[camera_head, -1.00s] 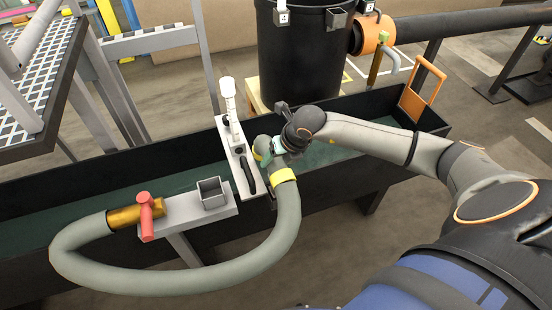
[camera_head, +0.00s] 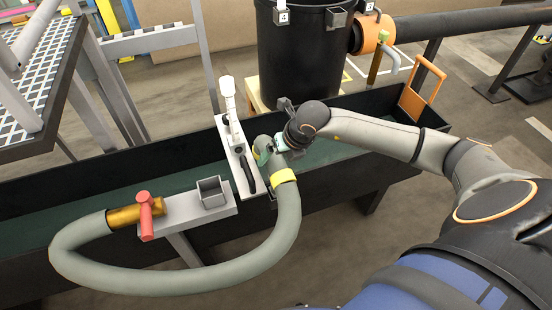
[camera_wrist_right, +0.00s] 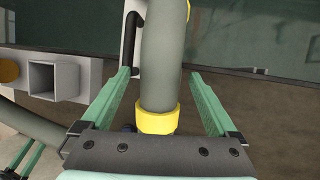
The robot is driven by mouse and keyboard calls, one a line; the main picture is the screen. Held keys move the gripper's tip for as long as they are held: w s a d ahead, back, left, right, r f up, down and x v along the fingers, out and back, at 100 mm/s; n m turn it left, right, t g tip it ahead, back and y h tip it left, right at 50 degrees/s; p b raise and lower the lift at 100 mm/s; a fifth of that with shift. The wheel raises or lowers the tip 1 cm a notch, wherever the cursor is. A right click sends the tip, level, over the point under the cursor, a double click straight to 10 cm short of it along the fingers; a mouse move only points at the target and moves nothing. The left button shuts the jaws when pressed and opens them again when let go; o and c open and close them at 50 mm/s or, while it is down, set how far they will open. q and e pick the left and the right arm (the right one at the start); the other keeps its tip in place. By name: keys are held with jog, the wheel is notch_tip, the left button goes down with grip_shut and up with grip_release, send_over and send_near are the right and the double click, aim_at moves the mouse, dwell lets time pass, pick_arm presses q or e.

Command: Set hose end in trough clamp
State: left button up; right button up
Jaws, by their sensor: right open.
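The grey-green hose (camera_head: 287,225) loops up from the front, and its yellow-banded end part (camera_head: 284,176) bends over the trough's near wall beside the clamp. The clamp (camera_head: 238,150) is a pale plate with a white upright handle and a black lever. I cannot tell whether the hose is seated in it. My right gripper (camera_head: 266,153) is open around the hose. In the right wrist view its green fingers (camera_wrist_right: 160,82) stand either side of the hose (camera_wrist_right: 162,60), with gaps showing. Green finger-like parts, perhaps my left gripper (camera_wrist_right: 22,158), show at the lower left corner.
The long black trough (camera_head: 330,180) holds dark green water. A grey bracket (camera_head: 190,210) with a square cup (camera_head: 212,192) and a brass fitting (camera_head: 128,216) with a red handle sit at its front. A black tank (camera_head: 303,55) stands behind; an orange frame (camera_head: 423,90) is at right.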

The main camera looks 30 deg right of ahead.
jog(key=v, duration=1.1)
jog(key=shift+a+f, duration=0.1)
